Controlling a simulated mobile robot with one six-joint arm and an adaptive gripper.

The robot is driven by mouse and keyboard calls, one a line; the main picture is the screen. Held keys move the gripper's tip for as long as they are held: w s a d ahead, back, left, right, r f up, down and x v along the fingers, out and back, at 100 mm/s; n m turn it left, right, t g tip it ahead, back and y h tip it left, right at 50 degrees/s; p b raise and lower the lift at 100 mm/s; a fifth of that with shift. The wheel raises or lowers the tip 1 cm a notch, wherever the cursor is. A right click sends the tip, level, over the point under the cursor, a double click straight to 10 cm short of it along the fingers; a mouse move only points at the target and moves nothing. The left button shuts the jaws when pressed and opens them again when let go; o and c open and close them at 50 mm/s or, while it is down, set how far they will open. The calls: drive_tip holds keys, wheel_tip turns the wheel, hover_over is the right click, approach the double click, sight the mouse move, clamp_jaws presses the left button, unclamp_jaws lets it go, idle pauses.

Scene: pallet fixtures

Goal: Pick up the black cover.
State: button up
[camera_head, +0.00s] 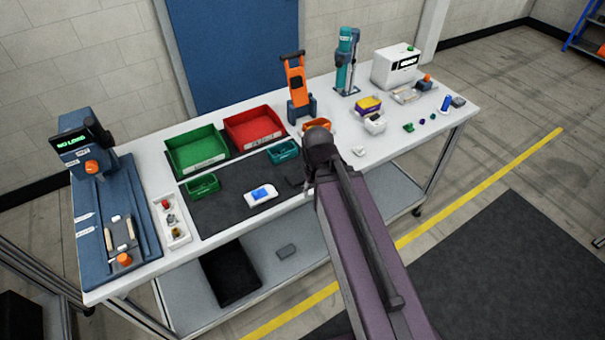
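A small dark piece (293,181), which may be the black cover, lies on the dark mat (225,212) near the table's front edge. It is close to the left side of my arm's end and hard to make out against the mat. My arm (352,215) reaches up from the bottom right to the front middle of the table. My gripper is mostly hidden behind the arm, around the dark parts near the arm's end. I cannot tell whether it touches anything or how its fingers stand.
On the table stand green (197,150) and red (254,129) bins, a small green bin (202,186), a teal bin (284,151), a white-and-blue item (261,195) and an orange stand (297,85). A blue fixture (115,215) fills the left end. Small parts lie at right.

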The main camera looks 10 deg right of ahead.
drive_tip(key=shift+a, duration=0.15)
drive_tip(key=o, duration=0.5)
drive_tip(key=shift+a, duration=0.1)
drive_tip(key=shift+o, duration=0.5)
drive_tip(key=shift+w, duration=0.2)
drive_tip(key=w+r+m+p, duration=0.3)
drive_tip(key=w+m, duration=1.1)
drive_tip(key=w, duration=0.2)
drive_tip(key=shift+f, duration=0.15)
drive_tip(key=b, duration=0.9)
hover_over(301, 175)
wheel_tip(301, 175, down, 8)
drive_tip(key=shift+f, duration=0.1)
drive_tip(key=shift+f, duration=0.1)
